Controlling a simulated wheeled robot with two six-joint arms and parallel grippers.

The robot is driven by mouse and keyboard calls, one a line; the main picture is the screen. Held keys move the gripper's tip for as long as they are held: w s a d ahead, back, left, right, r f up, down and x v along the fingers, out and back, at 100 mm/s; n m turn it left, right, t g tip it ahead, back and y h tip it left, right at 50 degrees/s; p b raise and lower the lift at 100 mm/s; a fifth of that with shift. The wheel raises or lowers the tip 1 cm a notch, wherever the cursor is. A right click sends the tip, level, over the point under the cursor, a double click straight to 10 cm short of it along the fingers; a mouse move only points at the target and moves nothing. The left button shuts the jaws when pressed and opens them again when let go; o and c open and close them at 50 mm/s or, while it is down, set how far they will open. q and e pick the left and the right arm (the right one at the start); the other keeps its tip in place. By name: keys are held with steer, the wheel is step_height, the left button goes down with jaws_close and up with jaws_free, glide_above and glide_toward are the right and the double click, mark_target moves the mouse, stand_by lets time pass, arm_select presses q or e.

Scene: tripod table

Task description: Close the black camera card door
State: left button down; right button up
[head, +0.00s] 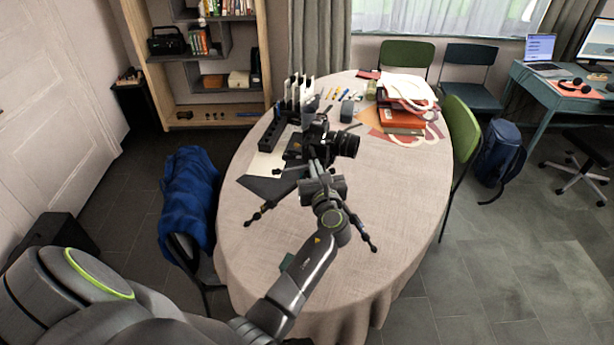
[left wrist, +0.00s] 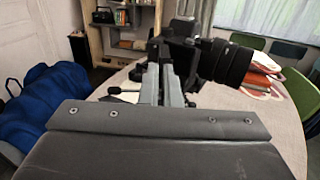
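The black camera (head: 343,146) sits on a small tripod whose legs spread on the oval table (head: 400,215). Its lens points right. My left gripper (head: 311,158) is at the camera's near side, close to its back. In the left wrist view the gripper fingers (left wrist: 168,84) reach forward side by side beside the camera (left wrist: 222,60). The fingers look close together, but whether they touch each other or the camera cannot be told. The card door cannot be made out; my gripper and the camera body hide that side. My right gripper is not in view.
A black rack with white cards (head: 298,92) stands behind the camera. Red books (head: 402,118) and papers lie at the back right. A blue jacket (head: 188,190) hangs on a chair at the left. The table's right front is clear.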

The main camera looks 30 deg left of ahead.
arm_select(q)
steer(key=w+d+n+g+y+b, duration=0.2)
steer(key=w+n+g+y+b, duration=0.4)
steer(key=n+g+b, duration=0.4)
steer(key=shift+d+g+b, duration=0.3)
steer(key=shift+g+b, duration=1.8)
steer(key=shift+b, duration=1.9)
steer(key=shift+f, duration=0.1)
steer(key=c, duration=2.1)
jaws_free()
steer(key=o, duration=0.5)
steer(key=shift+c, duration=0.2)
